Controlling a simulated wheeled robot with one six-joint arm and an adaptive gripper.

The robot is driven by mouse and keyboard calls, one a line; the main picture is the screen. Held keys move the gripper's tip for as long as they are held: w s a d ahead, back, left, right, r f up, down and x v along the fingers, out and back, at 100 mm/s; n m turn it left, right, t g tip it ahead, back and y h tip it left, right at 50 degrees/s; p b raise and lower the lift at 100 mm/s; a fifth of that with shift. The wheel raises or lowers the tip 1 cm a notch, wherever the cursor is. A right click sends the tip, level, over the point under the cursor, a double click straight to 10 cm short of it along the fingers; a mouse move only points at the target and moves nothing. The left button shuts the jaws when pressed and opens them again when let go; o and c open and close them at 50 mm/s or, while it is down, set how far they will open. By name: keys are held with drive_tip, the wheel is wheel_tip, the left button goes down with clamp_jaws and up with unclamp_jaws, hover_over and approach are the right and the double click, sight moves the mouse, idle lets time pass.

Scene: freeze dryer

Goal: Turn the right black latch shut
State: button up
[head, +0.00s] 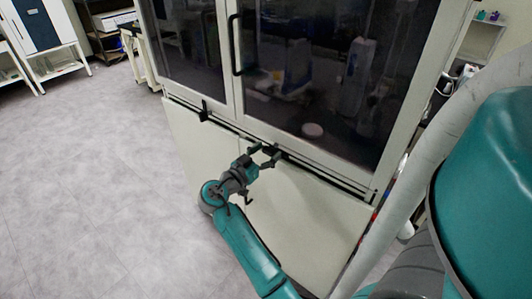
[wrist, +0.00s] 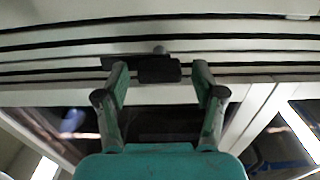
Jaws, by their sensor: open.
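The right black latch (wrist: 158,70) shows in the wrist view as a dark block with a small grey knob above it, on the light rail of the freeze dryer. My gripper (wrist: 161,76) is open, with one finger on each side of the latch block. I cannot tell whether either finger touches it. In the head view my gripper (head: 264,155) reaches the strip below the glass doors, right of the centre. There the latch is small and mostly hidden by the fingers.
The freeze dryer's glass doors (head: 300,75) stand above the strip, with a black handle (head: 236,45). Another black latch (head: 204,111) sits farther left on the strip. Light lower panels (head: 310,210) lie below. The grey floor (head: 90,170) at the left is clear.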

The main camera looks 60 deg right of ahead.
drive_tip(key=c, duration=1.1)
drive_tip(key=shift+c, duration=0.2)
drive_tip(key=shift+n, duration=0.3)
drive_tip(key=n, duration=0.3)
drive_tip(key=shift+w+n, duration=0.1)
drive_tip(key=shift+n, duration=0.3)
drive_tip(key=n, duration=0.4)
drive_tip(key=shift+f, duration=0.1)
drive_tip(key=n, duration=0.5)
drive_tip(key=shift+w, duration=0.1)
drive_tip(key=shift+f+n, duration=0.1)
drive_tip(key=shift+n, duration=2.1)
